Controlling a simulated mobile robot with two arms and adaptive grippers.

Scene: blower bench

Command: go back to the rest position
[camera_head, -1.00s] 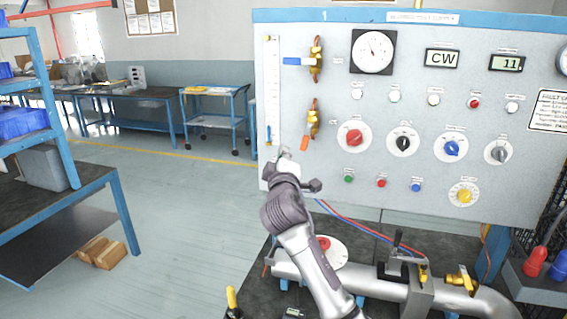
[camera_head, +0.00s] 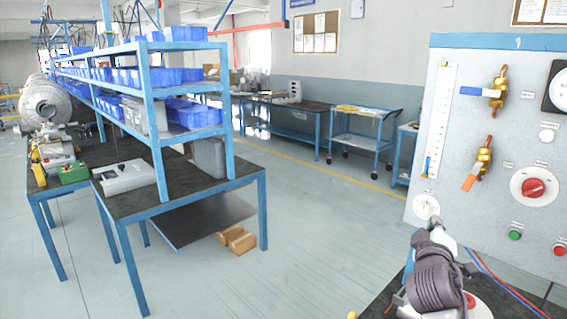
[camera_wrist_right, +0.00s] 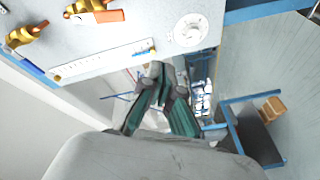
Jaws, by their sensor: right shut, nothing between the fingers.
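My right gripper (camera_head: 436,224) is at the lower left corner of the grey control panel (camera_head: 459,130), just below a small white dial (camera_head: 426,206). In the right wrist view the gripper (camera_wrist_right: 160,75) is shut, with nothing between its fingers. The white dial (camera_wrist_right: 187,30) is close beyond the fingertips there; I cannot tell the exact gap. My left gripper is not in view.
The panel carries a blue-handled valve (camera_head: 497,90), an orange-handled valve (camera_head: 478,165) and a red knob (camera_head: 532,188). A blue shelf bench (camera_head: 160,200) with blue bins stands at left. A blue cart (camera_head: 355,140) stands behind. The floor between is clear.

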